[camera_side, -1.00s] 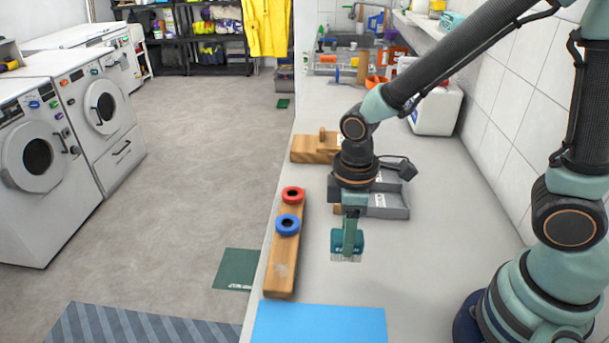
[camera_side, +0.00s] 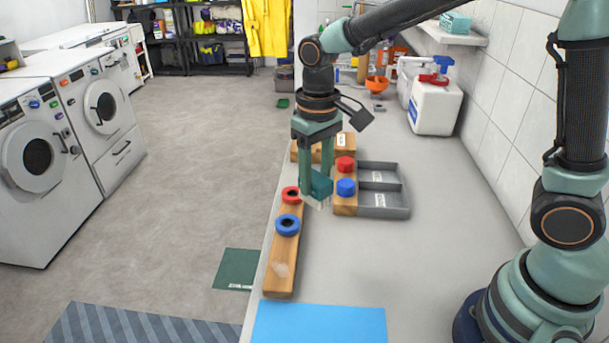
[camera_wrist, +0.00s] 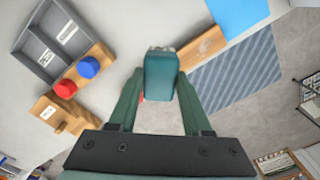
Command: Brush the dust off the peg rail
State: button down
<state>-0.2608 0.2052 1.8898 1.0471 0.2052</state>
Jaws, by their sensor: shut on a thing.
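The peg rail (camera_side: 282,262) is a long wooden bar along the left edge of the counter. A red ring (camera_side: 291,195) and a blue ring (camera_side: 288,224) sit at its far half. A pale dusty patch (camera_side: 281,270) shows on its near half. My gripper (camera_side: 317,172) is shut on a teal brush (camera_side: 320,189), bristles down, just right of the red ring in the side view; I cannot tell its exact height. In the wrist view the brush (camera_wrist: 161,76) hides part of the rail (camera_wrist: 203,47).
A wooden block with a red cap (camera_side: 345,165) and a blue cap (camera_side: 346,187) stands by a grey divided tray (camera_side: 397,200). Another wooden block (camera_side: 331,147) lies behind. A blue sheet (camera_side: 318,323) covers the near counter.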

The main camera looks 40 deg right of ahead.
jog(key=a+f, duration=0.3)
jog(key=a, duration=0.9)
jog(key=shift+n, duration=0.3)
jog(key=shift+w+f, duration=0.2)
jog(key=shift+f, duration=1.55)
jog(key=shift+w+f, duration=0.15)
jog(key=shift+f, duration=1.55)
jog(key=shift+s+d+f, duration=0.3)
jog(key=shift+d+f, duration=0.05)
jog(key=shift+f, duration=0.2)
jog(key=shift+s+d, duration=1.85)
jog(key=w+a, duration=0.4)
notch_tip(320, 180, up, 8)
jog(key=shift+w+a, duration=0.2)
jog(key=shift+s, duration=0.1)
